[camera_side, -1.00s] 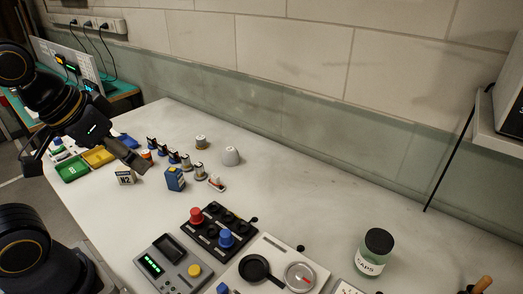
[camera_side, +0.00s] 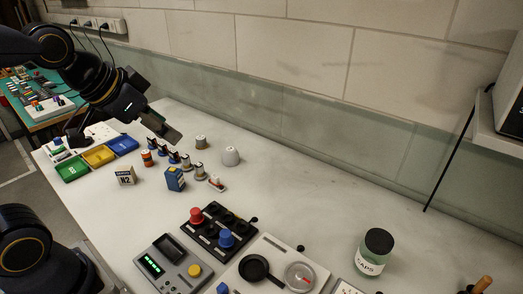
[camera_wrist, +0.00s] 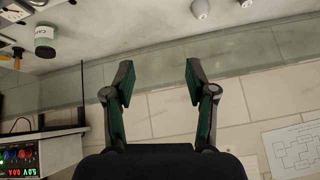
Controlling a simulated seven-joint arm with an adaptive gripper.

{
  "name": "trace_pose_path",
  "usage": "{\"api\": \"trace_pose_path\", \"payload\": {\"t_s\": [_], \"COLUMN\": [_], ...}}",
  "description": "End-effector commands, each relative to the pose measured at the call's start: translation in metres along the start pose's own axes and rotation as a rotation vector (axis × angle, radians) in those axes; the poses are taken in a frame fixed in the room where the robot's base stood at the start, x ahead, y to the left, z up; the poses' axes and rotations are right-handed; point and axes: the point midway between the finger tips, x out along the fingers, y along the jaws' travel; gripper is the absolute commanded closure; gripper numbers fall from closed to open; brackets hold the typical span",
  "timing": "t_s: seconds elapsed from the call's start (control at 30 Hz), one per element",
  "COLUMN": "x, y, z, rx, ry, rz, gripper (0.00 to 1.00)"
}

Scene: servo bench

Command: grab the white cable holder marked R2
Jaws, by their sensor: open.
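In the side view my gripper (camera_side: 164,128) is above the bench, left of the white holder and behind the small spools.
Several small spools (camera_side: 186,162) stand below my gripper, with a blue box (camera_side: 175,179) and an N2 block (camera_side: 125,175) in front. Green, yellow and blue bins (camera_side: 99,156) lie left. A jar (camera_side: 375,252) stands right. The bench's middle right is clear.

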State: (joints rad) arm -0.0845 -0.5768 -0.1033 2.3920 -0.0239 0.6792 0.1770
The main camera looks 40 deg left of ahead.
Motion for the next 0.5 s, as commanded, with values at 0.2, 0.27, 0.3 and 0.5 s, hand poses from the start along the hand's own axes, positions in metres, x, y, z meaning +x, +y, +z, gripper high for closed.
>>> {"api": "trace_pose_path", "payload": {"t_s": [0.2, 0.27, 0.3, 0.5], "x": [0.089, 0.116, 0.132, 0.18], "y": [-0.036, -0.048, -0.055, -0.082], "z": [-0.038, -0.037, -0.033, -0.001], "rx": [0.023, -0.001, -0.022, -0.148], "ry": [-0.077, -0.105, -0.125, -0.224], "rz": [-0.018, -0.005, 0.006, 0.056], "gripper": [0.44, 0.44, 0.44, 0.44]}}
